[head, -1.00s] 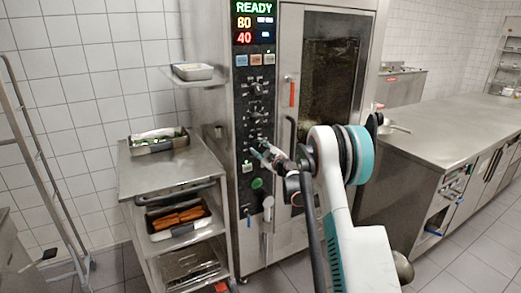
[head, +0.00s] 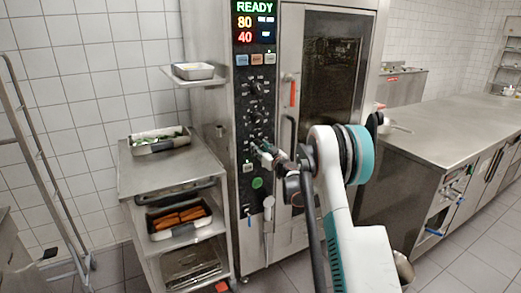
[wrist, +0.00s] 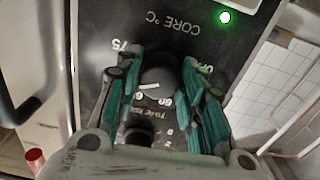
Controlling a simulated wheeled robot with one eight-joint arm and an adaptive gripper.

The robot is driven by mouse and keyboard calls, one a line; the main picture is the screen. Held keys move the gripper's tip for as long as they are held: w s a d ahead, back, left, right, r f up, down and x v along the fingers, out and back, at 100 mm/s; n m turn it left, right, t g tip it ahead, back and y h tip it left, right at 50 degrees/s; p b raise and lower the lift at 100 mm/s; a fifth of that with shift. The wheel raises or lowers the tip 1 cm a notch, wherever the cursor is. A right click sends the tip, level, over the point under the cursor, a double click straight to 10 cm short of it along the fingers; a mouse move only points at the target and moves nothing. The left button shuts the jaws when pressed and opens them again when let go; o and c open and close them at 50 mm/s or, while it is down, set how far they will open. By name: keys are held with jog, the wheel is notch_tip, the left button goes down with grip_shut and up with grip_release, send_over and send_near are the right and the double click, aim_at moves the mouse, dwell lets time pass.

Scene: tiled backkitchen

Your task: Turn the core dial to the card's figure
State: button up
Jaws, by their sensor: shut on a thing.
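The core dial (wrist: 158,76) is a dark round knob with a white pointer mark, on the black oven panel. Its "CORE °C" label (wrist: 155,20) appears upside down in the wrist view, with figures such as 75 and 60 around it. My gripper (wrist: 163,70) has its teal fingers on both sides of the knob and is shut on it. In the head view, my gripper (head: 258,152) is at the lower part of the control panel (head: 246,130) and covers the dial. I cannot make out a card with a figure in either view.
The oven display (head: 256,22) reads READY, 80 and 40. Other knobs (head: 256,88) sit above my gripper. A red-handled door latch (head: 292,92) is to the right. A steel trolley (head: 190,160) with pans stands to the left, and a steel counter (head: 440,130) to the right.

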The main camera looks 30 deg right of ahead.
dwell(0.4)
jog(key=o, duration=1)
jog(key=shift+o, duration=0.2)
jog(key=shift+s, duration=0.1)
jog(key=s, duration=1.1)
jog(key=shift+s+d, duration=0.2)
jog(key=shift+s, duration=0.15)
